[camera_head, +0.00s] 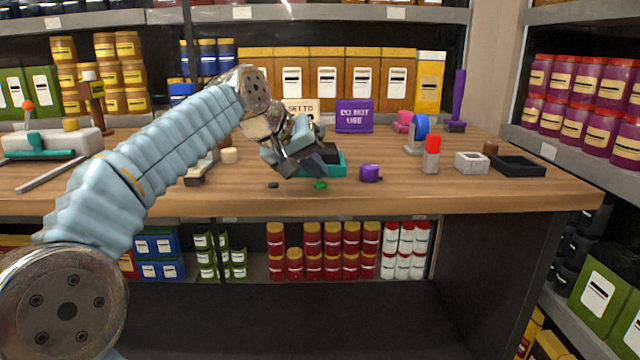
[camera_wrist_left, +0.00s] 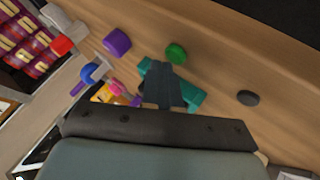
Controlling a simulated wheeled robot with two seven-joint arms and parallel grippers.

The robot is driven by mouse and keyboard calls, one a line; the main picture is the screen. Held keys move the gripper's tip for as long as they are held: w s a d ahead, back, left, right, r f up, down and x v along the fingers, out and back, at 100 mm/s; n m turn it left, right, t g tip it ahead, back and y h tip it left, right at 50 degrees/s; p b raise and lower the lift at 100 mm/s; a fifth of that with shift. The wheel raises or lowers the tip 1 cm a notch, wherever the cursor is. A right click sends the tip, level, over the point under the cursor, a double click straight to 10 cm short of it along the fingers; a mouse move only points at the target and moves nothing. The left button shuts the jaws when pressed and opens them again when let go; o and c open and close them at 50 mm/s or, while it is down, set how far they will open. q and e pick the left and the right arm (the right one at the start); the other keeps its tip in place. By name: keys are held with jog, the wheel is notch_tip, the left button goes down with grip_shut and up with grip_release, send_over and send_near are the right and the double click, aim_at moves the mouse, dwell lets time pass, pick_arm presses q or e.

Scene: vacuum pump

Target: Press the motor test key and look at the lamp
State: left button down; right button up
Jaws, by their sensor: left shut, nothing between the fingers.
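My left gripper (camera_head: 292,165) is shut and empty, low over the middle of the workbench. In the left wrist view its closed dark fingers (camera_wrist_left: 168,78) overlap a teal tray (camera_wrist_left: 192,96). The tray also shows partly behind the gripper in the head view (camera_head: 340,166). A small green round piece (camera_head: 320,185) lies near the bench's front edge, just past the fingertips in the wrist view (camera_wrist_left: 176,54). A dark round disc (camera_head: 273,185) lies to its left and also shows in the wrist view (camera_wrist_left: 248,98). I cannot tell which piece is the test key or the lamp. My right gripper is out of view.
A purple cylinder (camera_head: 370,173) stands right of the tray. Farther right are a red-topped piece (camera_head: 431,155), a white block (camera_head: 472,163) and a black tray (camera_head: 518,167). A purple "DO NOT USE" sign (camera_head: 354,116) stands behind. Bare wood (camera_head: 440,198) lies along the front right.

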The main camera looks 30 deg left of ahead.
aim_at(316, 184)
pick_arm(q)
jog(key=shift+f+b, duration=0.3)
jog(key=shift+f, duration=0.1)
jog(key=shift+r, duration=0.1)
dwell(0.5)
jog(key=shift+r+p, duration=0.75)
jog(key=shift+p, duration=0.15)
notch_tip(316, 184, up, 3)
jog(key=p, duration=0.3)
jog(key=shift+r+p, duration=0.55)
jog(key=shift+r, duration=0.5)
jog(key=shift+f, duration=0.1)
